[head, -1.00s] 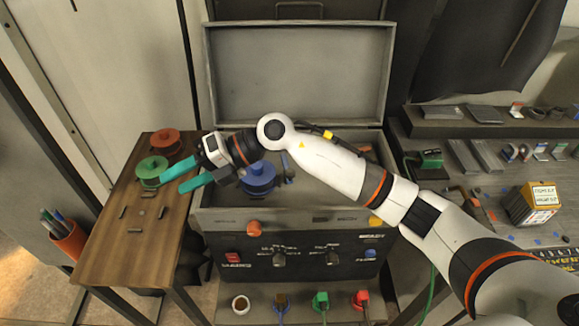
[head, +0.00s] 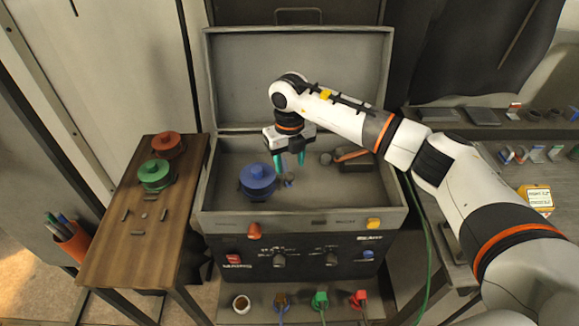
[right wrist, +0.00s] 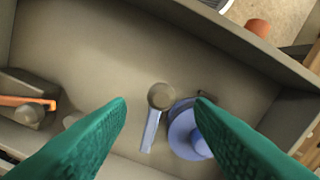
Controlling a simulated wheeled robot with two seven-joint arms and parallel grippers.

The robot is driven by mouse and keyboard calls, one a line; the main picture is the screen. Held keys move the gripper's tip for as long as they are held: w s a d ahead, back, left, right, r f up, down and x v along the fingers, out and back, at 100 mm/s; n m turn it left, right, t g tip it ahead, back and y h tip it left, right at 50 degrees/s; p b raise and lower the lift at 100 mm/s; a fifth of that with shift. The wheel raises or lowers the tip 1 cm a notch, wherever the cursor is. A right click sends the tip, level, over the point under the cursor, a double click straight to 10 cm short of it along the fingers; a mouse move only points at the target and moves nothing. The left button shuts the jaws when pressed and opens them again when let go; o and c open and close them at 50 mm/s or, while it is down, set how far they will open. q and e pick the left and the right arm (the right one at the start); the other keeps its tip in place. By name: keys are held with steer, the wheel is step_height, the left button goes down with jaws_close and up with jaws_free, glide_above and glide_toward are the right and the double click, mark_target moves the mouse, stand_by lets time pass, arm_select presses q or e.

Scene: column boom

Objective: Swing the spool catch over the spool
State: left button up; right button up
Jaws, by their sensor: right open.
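The blue spool (head: 258,178) sits inside the open grey case, left of its middle. It also shows in the right wrist view (right wrist: 187,132), partly behind a fingertip. The spool catch (head: 288,181) is a narrow bluish bar with a round grey knob and stands beside the spool, not over it. In the right wrist view the catch (right wrist: 151,130) lies between the fingers. My right gripper (head: 289,161) points down above the catch, open and empty, teal fingers on either side of the knob in the picture. Contact is not visible. My left gripper is not in view.
The grey case (head: 222,215) has raised walls and an upright lid (head: 295,75). A block with an orange lever (head: 352,156) sits at its back right. Red (head: 168,145) and green spools (head: 155,174) stand on the wooden table (head: 110,255) at the left.

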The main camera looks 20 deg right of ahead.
mark_target(289, 174)
steer(key=shift+f+p, duration=0.35)
steer(key=shift+f, duration=1.75)
steer(key=shift+c, duration=0.6)
steer(key=c, duration=0.9)
